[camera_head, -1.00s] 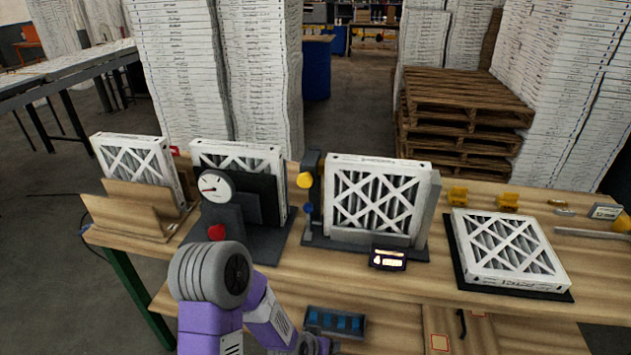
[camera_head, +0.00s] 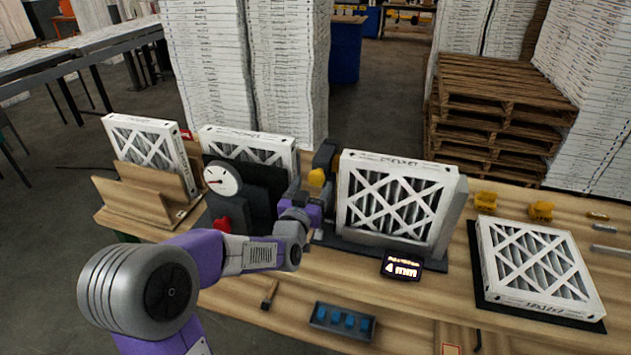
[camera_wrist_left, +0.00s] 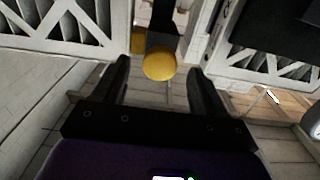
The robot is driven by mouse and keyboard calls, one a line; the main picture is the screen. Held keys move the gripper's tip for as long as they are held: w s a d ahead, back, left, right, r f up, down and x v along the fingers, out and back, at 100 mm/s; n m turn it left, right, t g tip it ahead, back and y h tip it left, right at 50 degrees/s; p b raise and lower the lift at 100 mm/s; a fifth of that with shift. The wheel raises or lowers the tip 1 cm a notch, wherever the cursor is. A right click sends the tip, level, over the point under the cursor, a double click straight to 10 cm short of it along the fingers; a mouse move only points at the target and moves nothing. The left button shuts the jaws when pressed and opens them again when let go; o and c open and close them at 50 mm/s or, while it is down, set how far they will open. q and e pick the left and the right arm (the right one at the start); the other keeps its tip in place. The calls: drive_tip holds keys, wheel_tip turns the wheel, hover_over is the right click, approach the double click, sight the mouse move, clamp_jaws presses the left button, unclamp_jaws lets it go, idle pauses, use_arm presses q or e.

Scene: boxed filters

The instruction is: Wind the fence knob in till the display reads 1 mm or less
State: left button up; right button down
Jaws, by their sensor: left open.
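The fence fixture holds an upright white-framed filter (camera_head: 392,205) on a dark base. A round yellow knob (camera_head: 317,177) sits at its left side on a dark post. The small display (camera_head: 402,266) in front reads 4 mm. My left gripper (camera_head: 317,200) is at the fixture's left side, just below the yellow knob in the head view. In the left wrist view, its two dark fingers are apart, with the yellow knob (camera_wrist_left: 160,66) showing between and beyond them. No contact is visible. A blue knob seen lower on the post earlier is hidden by my gripper. My right gripper is out of view.
A dial gauge (camera_head: 222,179) with a filter stands close to the left of my arm. A wooden rack (camera_head: 140,200) is farther left. A blue-celled tray (camera_head: 343,321) lies in front. Another filter (camera_head: 538,268) lies flat at right.

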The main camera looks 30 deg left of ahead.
use_arm(q)
drive_tip(key=shift+x, duration=1.45)
drive_tip(key=shift+c, duration=0.5)
drive_tip(key=c, duration=1)
